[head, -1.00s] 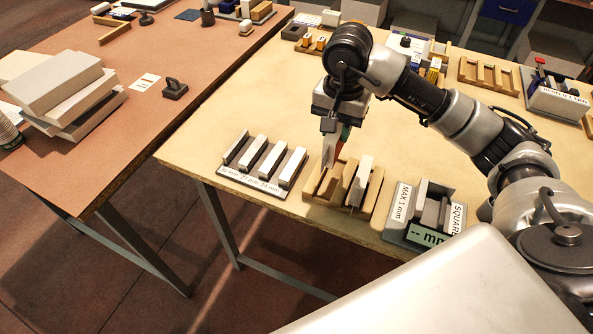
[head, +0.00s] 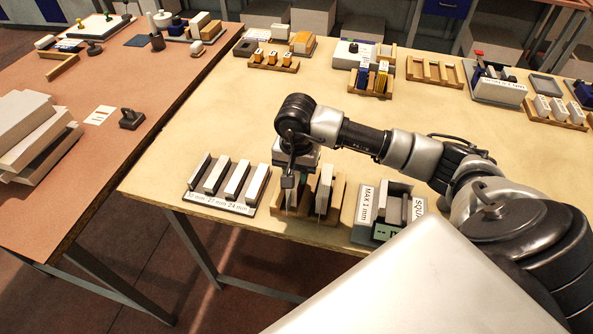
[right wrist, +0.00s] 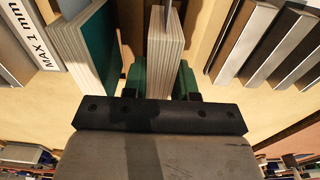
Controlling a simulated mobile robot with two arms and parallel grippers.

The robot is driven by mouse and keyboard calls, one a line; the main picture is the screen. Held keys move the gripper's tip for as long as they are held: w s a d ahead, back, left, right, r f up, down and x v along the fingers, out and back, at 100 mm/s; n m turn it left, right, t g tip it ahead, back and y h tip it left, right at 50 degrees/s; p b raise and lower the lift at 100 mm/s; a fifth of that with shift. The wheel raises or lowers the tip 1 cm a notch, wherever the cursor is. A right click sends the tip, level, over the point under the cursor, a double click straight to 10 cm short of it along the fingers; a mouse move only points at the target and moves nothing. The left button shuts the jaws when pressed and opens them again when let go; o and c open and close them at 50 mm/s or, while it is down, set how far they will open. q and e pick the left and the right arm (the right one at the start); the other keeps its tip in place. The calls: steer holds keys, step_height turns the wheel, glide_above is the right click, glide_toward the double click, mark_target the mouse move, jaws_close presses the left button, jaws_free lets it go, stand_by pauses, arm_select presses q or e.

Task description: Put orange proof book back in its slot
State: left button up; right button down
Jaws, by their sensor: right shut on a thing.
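My right gripper (head: 290,184) is low over the left part of a wooden slotted rack (head: 338,196) near the table's front edge. In the right wrist view its green fingers (right wrist: 164,80) are shut on a book (right wrist: 165,48) showing pale page edges. I take it for the orange proof book; its cover colour is hidden. The book is upright and down at the rack, but whether it rests on the slot floor cannot be told. Another book, with a teal cover (right wrist: 97,45), stands in the rack beside it; it also shows in the head view (head: 324,187). My left gripper is not in view.
A grey tray with several pale bars (head: 232,182) stands just left of the rack. A grey holder labelled MAX 1 mm (head: 366,203) stands just right. Further racks (head: 436,72) line the back. The table's middle is mostly clear.

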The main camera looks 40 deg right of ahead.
steer(key=shift+f, duration=0.2)
steer(key=c, duration=0.9)
jaws_free()
steer(key=shift+r, duration=0.2)
steer(key=shift+r, duration=0.2)
steer(key=shift+r+b, duration=1.4)
steer(key=shift+r, duration=4.45)
